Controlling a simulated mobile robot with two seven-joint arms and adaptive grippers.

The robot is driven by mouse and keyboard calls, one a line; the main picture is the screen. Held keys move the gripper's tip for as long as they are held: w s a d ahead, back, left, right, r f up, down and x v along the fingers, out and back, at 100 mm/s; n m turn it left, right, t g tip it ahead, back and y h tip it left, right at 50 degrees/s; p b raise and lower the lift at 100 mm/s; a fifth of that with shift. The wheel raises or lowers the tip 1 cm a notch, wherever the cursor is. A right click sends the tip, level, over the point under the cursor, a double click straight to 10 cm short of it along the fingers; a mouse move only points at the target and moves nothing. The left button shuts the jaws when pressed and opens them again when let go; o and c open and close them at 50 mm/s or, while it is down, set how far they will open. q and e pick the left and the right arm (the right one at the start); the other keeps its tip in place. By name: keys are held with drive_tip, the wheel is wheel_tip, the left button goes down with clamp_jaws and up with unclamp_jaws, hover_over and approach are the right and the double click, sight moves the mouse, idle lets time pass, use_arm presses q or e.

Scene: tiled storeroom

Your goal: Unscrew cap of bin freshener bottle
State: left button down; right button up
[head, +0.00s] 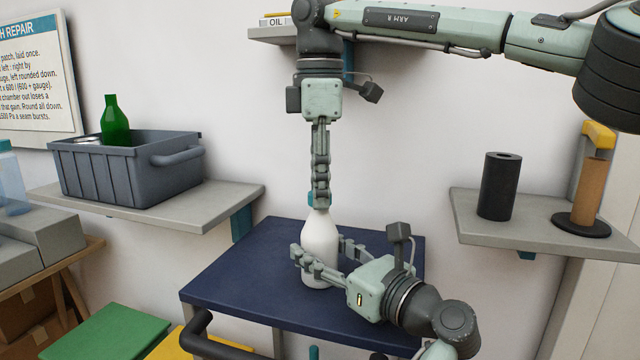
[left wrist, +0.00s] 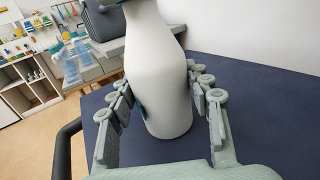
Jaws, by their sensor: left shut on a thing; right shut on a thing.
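The white bin freshener bottle (head: 320,238) stands upright on the dark blue top (head: 235,285). In the left wrist view the bottle (left wrist: 158,75) fills the middle, its top cut off by the frame edge. My left gripper (head: 322,262) is shut around the bottle's lower body, one finger on each side. It also shows in the left wrist view (left wrist: 165,105). My right gripper (head: 320,200) points straight down from above and is shut on the teal cap (head: 311,198) at the bottle's top. The fingers hide most of the cap.
A grey crate (head: 125,175) with a green bottle (head: 115,122) sits on the left shelf (head: 190,215). A black cylinder (head: 499,185) and a brown roll on a stand (head: 590,190) are on the right shelf (head: 470,225). The blue top around the white bottle is clear.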

clamp_jaws()
drive_tip(key=n, duration=2.9)
drive_tip(key=shift+r+n, duration=0.1)
drive_tip(key=shift+n, duration=0.3)
drive_tip(key=n, duration=0.4)
drive_tip(key=shift+n, duration=0.4)
drive_tip(key=n, duration=0.7)
drive_tip(key=shift+n, duration=0.3)
drive_tip(key=n, duration=1.2)
drive_tip(key=shift+r, duration=0.1)
drive_tip(key=shift+r, duration=0.1)
